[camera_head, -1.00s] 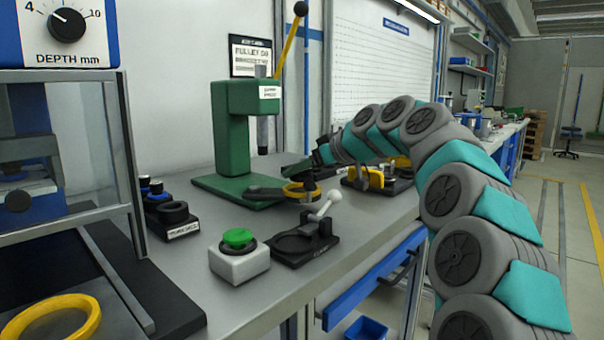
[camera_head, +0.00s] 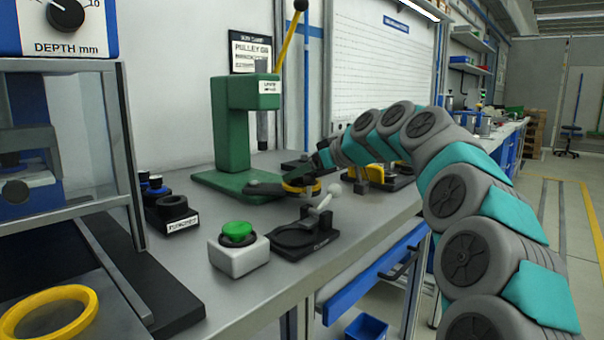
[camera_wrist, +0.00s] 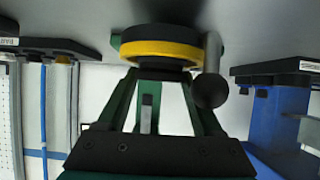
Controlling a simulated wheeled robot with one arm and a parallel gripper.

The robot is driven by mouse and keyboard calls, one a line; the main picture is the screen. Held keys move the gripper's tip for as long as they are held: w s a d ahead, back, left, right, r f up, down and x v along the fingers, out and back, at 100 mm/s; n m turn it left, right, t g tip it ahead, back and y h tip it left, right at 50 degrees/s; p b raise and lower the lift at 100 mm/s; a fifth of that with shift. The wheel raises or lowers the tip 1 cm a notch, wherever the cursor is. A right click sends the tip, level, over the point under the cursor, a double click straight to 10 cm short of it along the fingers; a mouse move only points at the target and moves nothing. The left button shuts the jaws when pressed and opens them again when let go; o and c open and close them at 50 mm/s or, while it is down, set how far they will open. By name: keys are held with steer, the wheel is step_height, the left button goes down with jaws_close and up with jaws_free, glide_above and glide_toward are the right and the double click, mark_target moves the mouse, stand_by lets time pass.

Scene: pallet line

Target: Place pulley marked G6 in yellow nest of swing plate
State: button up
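The green press (camera_head: 233,135) stands on the bench. Its dark swing plate (camera_head: 262,187) reaches out to the right from the base. The yellow nest (camera_head: 293,188) is a ring at the plate's outer end; it also shows as a yellow band on a black disc in the wrist view (camera_wrist: 160,50). A round-knobbed handle (camera_wrist: 211,88) stands beside it. My gripper (camera_wrist: 160,76) is right over the ring, its fingertips at a dark piece against the yellow band. I cannot tell whether that piece is the pulley or whether the fingers grip it. No G6 mark is readable on it.
A green button box (camera_head: 238,252) and a black clamp fixture (camera_head: 305,238) with a pale-knobbed lever stand in front. A labelled black holder (camera_head: 172,212) with round parts is at left. A yellow-and-black fixture (camera_head: 375,175) is behind my arm. Bare bench lies along the front edge.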

steer(key=o, duration=0.3)
steer(key=shift+o, duration=0.2)
steer(key=shift+r+p, duration=0.8)
steer(key=shift+r, duration=0.05)
steer(key=b+v, duration=0.1)
steer(key=v, duration=1)
steer(key=shift+s+d, duration=0.25)
steer(key=shift+d, duration=0.1)
